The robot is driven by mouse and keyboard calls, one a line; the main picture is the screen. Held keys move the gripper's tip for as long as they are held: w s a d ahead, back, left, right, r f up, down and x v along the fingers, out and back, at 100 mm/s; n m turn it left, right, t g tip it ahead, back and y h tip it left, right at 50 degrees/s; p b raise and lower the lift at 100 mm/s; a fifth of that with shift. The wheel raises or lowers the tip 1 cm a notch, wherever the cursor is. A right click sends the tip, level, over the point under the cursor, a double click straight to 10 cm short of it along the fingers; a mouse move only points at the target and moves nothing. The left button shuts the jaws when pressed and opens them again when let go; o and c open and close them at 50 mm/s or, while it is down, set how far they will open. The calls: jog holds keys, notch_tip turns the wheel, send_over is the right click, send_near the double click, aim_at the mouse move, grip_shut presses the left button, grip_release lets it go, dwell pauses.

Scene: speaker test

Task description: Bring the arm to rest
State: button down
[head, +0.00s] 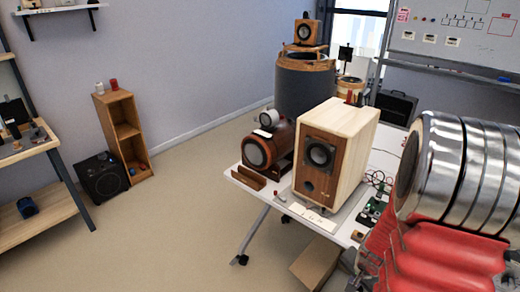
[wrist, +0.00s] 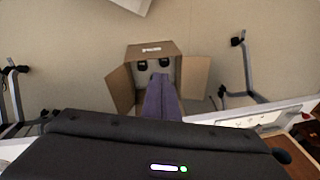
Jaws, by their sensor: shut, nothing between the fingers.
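My gripper (wrist: 158,80) shows in the wrist view as purple fingers pressed together, reaching out from a dark wrist body with a small lit strip. The fingers are shut with nothing between them. They point down toward the floor, and their tips overlap the picture of an open cardboard box (wrist: 193,78). I cannot tell how high above the box they are. In the head view I cannot make out the gripper.
A white table (head: 243,183) holds a wooden box speaker (head: 347,139) and a brown cylindrical speaker (head: 258,152). The cardboard box also shows below it in the head view (head: 316,262). The table's edge (wrist: 272,117) is close right in the wrist view.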

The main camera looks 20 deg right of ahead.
jog(key=s+a+r+n+t, duration=0.1)
jog(key=a+r+n, duration=0.6)
jog(key=a+r, duration=0.6)
jog(key=a+r+n+t+y, duration=0.1)
jog(key=a+r+n+t, duration=0.1)
jog(key=a+r+n, duration=0.5)
jog(key=a+r, duration=0.6)
jog(key=r, duration=0.3)
jog(key=shift+s, duration=0.35)
jog(key=shift+f, duration=0.1)
